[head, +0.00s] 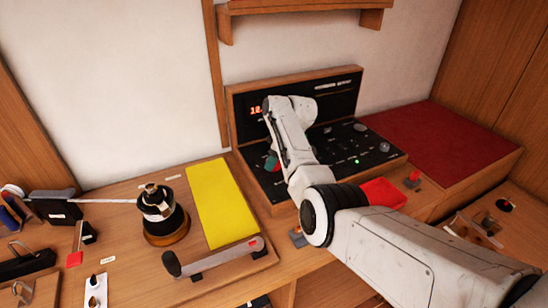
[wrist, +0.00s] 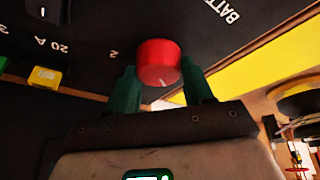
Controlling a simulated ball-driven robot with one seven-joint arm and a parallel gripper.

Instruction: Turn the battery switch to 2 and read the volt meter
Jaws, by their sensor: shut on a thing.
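The red battery switch knob (wrist: 158,62) sits on the dark panel in the wrist view, between the two green fingers of my gripper (wrist: 161,78). My gripper is shut on the knob. A short white mark shows on the knob's lower part, toward my gripper. A "2" is printed on the panel left of the knob, and part of the word "BATT" is above right. In the head view my gripper (head: 271,163) is at the left part of the panel (head: 327,85). The volt meter (head: 256,110) shows red digits, beginning "1"; my arm hides the rest.
A yellow chart or mat (head: 220,202) lies left of the panel. A dark winch (head: 162,213) with a line and a winch handle (head: 215,258) are on the wooden top. A red cushion (head: 435,142) is at the right. A green light (head: 357,161) glows on the panel.

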